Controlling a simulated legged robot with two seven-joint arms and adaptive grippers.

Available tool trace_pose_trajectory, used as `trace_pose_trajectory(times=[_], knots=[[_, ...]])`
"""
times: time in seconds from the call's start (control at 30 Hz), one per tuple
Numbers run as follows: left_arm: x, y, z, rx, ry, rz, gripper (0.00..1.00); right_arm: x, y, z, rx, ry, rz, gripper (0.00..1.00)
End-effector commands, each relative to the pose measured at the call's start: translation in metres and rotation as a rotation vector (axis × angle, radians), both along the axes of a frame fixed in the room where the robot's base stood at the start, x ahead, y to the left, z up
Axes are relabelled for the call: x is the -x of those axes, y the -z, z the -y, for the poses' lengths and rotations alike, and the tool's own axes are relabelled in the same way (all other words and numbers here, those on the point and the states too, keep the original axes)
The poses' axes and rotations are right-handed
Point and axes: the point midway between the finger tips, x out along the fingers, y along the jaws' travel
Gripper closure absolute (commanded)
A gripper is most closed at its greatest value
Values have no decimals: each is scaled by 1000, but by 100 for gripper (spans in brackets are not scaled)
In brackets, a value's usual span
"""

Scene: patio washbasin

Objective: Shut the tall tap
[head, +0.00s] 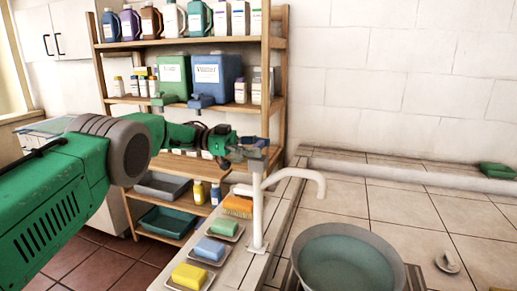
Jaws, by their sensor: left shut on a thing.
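The tall white tap (258,212) stands upright on the tiled counter, its curved spout reaching right. My left gripper (253,156) is at the top of the tap's post. It is shut on what looks like the tap's handle, which is mostly hidden by the fingers. No water stream shows below the spout's end. A round basin (391,250) with bluish water stands to the right of the tap, below the spout. My right gripper is out of view.
A wooden shelf (277,75) with bottles and canisters stands behind my arm.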

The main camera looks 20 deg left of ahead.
Motion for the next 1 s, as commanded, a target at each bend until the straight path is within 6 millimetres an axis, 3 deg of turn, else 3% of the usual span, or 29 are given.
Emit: trace_pose_trajectory(times=[0.13,0.17,0.2,0.57,1.0], knots=[[-1,0,-1,-1,-5,1,75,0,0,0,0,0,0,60],[-1,0,-1,0,-5,1,36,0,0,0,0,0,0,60],[-1,0,-1,0,-5,1,24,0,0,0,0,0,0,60],[0,-9,0,0,-2,5,24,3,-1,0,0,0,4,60],[-4,-83,-1,1,-2,3,24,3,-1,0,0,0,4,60]])
